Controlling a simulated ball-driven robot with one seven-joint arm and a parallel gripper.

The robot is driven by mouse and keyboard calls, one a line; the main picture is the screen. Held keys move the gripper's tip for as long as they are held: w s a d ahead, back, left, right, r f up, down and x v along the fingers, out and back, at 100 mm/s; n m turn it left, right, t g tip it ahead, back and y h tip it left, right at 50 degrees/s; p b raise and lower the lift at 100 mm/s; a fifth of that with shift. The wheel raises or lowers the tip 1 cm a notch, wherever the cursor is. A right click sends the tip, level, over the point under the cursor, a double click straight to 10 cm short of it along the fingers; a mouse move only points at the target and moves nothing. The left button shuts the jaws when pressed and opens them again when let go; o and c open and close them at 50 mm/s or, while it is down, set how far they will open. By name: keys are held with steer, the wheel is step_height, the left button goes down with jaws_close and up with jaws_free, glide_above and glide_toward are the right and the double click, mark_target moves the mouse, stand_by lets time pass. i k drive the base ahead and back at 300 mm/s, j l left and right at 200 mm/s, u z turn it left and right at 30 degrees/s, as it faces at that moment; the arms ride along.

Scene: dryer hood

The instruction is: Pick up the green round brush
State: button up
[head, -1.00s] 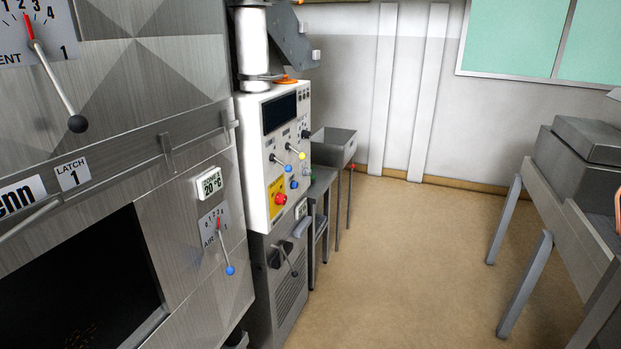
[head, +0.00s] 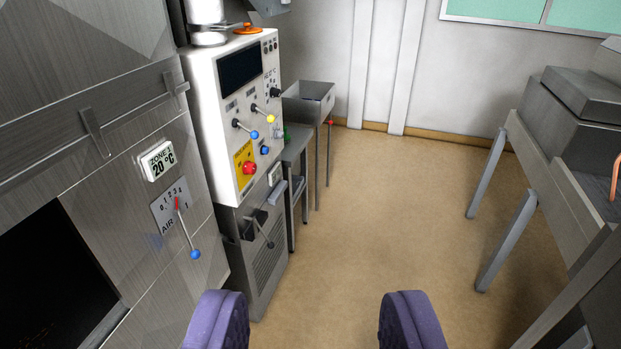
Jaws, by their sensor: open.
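My gripper (head: 314,320) shows as two purple fingertips at the bottom edge of the view. They are wide apart with only floor and part of the grey cabinet between them, so it is open and empty. A small green thing (head: 289,133) shows just past the right edge of the white control box, above a narrow grey side table (head: 296,146). It is mostly hidden by the box and too small to tell if it is the round brush. My gripper is well short of it.
A metal machine front (head: 150,120) with levers fills the left. The white control box (head: 236,120) has knobs sticking out. A grey sink (head: 308,100) stands behind. A grey bench (head: 555,190) is at the right. The tan floor (head: 390,230) between is clear.

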mark_target(286, 137)
steer(key=i+z, duration=0.45)
steer(key=i, duration=2.1)
steer(key=i+u, duration=0.3)
steer(key=i, duration=0.25)
steer(key=i+u, duration=0.35)
steer(key=i, duration=0.15)
steer(key=i+l+u, duration=0.3)
steer(key=i, duration=0.25)
steer(key=i+l+u, duration=0.2)
steer(key=i+u, duration=0.15)
steer(key=i, duration=0.15)
steer(key=i+j, duration=0.1)
steer(key=i, duration=0.15)
steer(key=i+j, duration=0.15)
steer(key=i, duration=0.15)
steer(key=u, duration=0.05)
